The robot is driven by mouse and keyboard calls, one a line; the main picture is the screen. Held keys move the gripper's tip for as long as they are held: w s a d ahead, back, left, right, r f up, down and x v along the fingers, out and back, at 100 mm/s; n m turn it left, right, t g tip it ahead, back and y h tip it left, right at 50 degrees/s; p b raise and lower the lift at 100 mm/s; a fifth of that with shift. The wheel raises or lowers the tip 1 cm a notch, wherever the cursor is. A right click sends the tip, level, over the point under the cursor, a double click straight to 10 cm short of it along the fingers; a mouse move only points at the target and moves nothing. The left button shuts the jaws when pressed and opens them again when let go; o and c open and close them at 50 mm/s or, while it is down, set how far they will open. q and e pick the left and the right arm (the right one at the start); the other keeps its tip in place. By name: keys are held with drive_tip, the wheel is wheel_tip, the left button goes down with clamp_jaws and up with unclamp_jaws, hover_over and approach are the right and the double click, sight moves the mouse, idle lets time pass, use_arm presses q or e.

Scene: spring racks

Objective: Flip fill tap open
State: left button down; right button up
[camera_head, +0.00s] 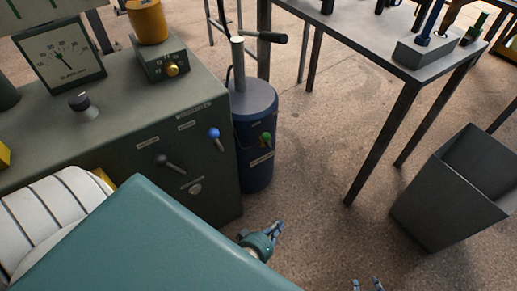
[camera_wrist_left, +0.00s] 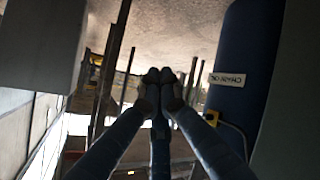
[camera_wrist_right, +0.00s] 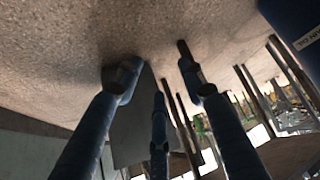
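On the front of the grey-green cabinet (camera_head: 120,140) are a lever with a blue knob (camera_head: 214,133) and a lever with a dark knob (camera_head: 162,160). A green-handled tap (camera_head: 265,139) sits on the dark blue drum (camera_head: 258,165) beside the cabinet. The small labels are too blurred in the head view to tell which one is the fill tap. My left gripper (camera_head: 276,230) is low, in front of the drum and apart from it; its fingertips are together and empty in the left wrist view (camera_wrist_left: 160,77). My right gripper (camera_head: 368,284) is at the bottom edge, its fingers spread and empty in the right wrist view (camera_wrist_right: 155,72).
A pump handle (camera_head: 265,38) rises from the drum top. A metal table (camera_head: 380,55) stands at the upper right, with a grey bin (camera_head: 455,190) below it. A gauge (camera_head: 62,57) stands on the cabinet. The floor (camera_head: 310,180) between drum and bin is clear.

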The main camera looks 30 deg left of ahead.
sight(266, 140)
use_arm(q)
drive_tip(key=w+a+r+n+t+y+b, duration=0.2)
drive_tip(key=a+r+n+y+b, duration=0.3)
drive_tip(key=a+n, duration=0.2)
drive_tip(key=w+a+r+n+t+y+b, duration=0.2)
drive_tip(key=a+r+n+y+b, duration=0.3)
drive_tip(key=a+n, duration=0.3)
drive_tip(key=r+n+y, duration=0.1)
drive_tip(key=n, duration=0.2)
drive_tip(key=shift+w, duration=0.35)
use_arm(e)
drive_tip(key=w+a+r+t, duration=0.1)
drive_tip(key=w+r+t, duration=0.1)
drive_tip(key=r, duration=0.8)
drive_tip(key=w+r+t+y, duration=0.1)
drive_tip(key=w+r+t, duration=0.2)
drive_tip(key=r, duration=0.7)
drive_tip(key=shift+w+a+r+t, duration=0.3)
drive_tip(key=shift+w+a+r, duration=0.05)
drive_tip(key=shift+w, duration=0.05)
